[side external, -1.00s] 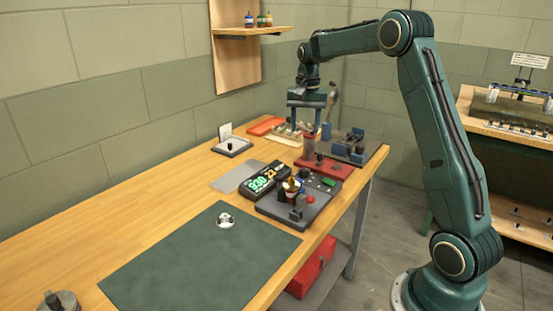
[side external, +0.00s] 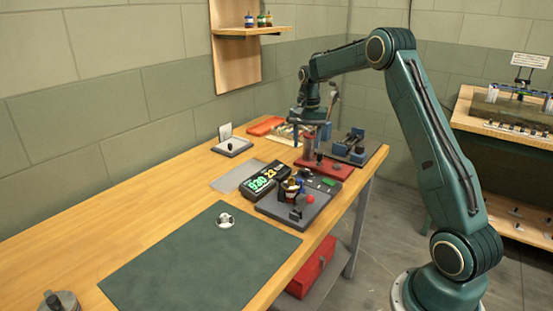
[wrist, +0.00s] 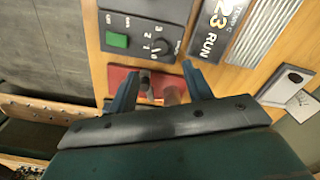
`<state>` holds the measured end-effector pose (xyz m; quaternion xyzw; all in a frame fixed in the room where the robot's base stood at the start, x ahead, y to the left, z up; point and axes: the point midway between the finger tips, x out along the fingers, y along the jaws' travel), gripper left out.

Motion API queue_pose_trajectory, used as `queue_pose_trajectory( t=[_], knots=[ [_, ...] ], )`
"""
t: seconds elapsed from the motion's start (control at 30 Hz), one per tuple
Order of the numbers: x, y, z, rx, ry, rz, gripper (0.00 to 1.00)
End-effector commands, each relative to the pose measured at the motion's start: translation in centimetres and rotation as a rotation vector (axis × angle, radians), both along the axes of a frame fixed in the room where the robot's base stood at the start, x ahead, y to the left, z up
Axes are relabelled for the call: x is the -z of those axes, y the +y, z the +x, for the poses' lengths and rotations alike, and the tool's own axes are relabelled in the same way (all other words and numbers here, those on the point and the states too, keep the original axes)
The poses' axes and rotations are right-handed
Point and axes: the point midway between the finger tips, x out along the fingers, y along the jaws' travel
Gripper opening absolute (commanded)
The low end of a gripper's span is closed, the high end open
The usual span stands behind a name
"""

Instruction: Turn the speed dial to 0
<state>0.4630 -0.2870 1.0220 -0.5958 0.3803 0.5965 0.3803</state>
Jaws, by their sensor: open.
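The speed dial (wrist: 162,47) is a dark knob on a black control box (wrist: 140,12), with white numerals beside it. I cannot tell which numeral it points at. In the side view the box (side external: 321,183) sits behind the grey stand, and the dial is too small to make out. My gripper (wrist: 158,82) is open and empty, its fingers spread on either side of a red base below the dial in the wrist picture. In the side view my gripper (side external: 311,138) is over the far end of the bench, beyond the box.
The red base (side external: 325,168) with an upright cylinder is under my gripper. A lit display (side external: 262,179) is left of the box. A grey stand (side external: 285,210) with a bottle is in front. A blue-grey vise-like fixture (side external: 350,147) stands to the right. The green mat (side external: 190,260) is mostly clear.

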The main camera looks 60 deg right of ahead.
Motion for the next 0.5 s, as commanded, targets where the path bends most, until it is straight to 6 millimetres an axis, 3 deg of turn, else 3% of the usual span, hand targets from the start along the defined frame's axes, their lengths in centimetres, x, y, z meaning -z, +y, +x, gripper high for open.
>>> queue_pose_trajectory(
  t=[0.5],
  knots=[
    [7.8, 0.0, -0.1, 0.0, 0.003, 0.001, 0.5]
  ],
)
